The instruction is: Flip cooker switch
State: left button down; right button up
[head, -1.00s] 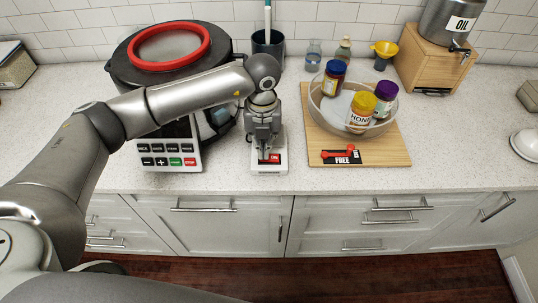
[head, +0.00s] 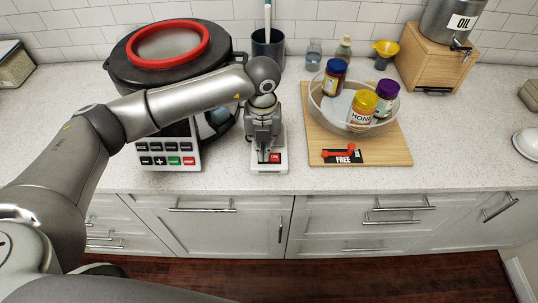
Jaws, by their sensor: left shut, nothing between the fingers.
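The cooker (head: 120,70) is a large dark pot with a red ring on its lid (head: 168,45), at the back left of the counter. Its white button panel (head: 170,160) faces front, partly behind my arm. A white switch box (head: 270,167) with a red switch (head: 275,157) stands to the right of the panel. My left gripper (head: 263,158) points down, shut and empty, with its fingertips at the switch, just left of its red part. Whether they touch it cannot be told. The gripper hides the back of the box. My right gripper is not in view.
A wooden board (head: 395,155) to the right holds a glass bowl (head: 325,106) with several jars and a red-handled item (head: 338,152) on a "FREE" label. A dark cup (head: 268,48) stands behind the gripper. The counter front right is clear.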

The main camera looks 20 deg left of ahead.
pick_arm(q)
jog(key=shift+f+b, duration=0.4)
jog(key=shift+f, duration=0.1)
jog(key=shift+r+p, duration=1.9)
jog(key=shift+r, duration=1.65)
